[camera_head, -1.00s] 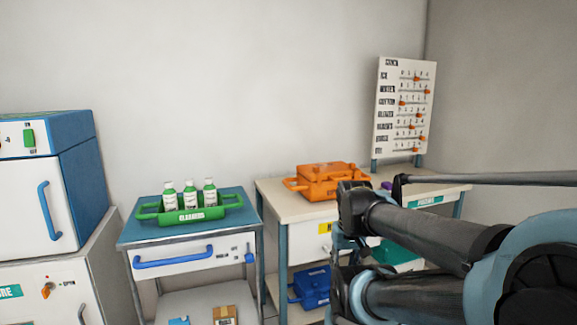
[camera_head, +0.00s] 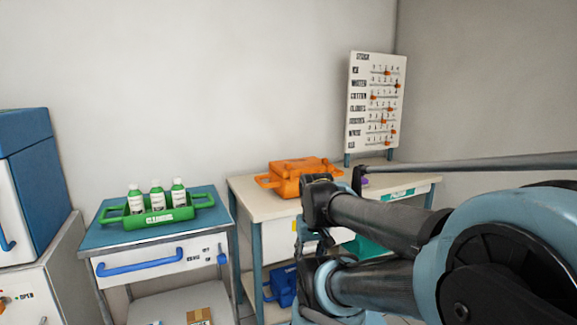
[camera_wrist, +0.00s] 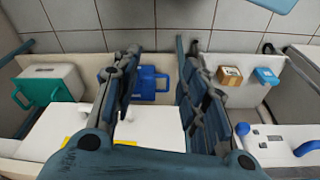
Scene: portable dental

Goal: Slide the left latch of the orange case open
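The orange case (camera_head: 300,178) stands closed on the light-topped table (camera_head: 247,199) in the head view. Its handle sticks out to the left. My arm's dark end link is in front of its lower right part, and I cannot make out the left latch. My gripper (camera_wrist: 157,60) shows in the wrist view with its two fingers wide apart and nothing between them. It points downward over the table fronts, apart from the case. The case is not in the wrist view.
A green carrier (camera_head: 205,202) with white bottles stands on the blue-topped cart (camera_head: 90,240) at the left. A blue case (camera_wrist: 150,82) and a teal-handled white box (camera_wrist: 60,85) sit below.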

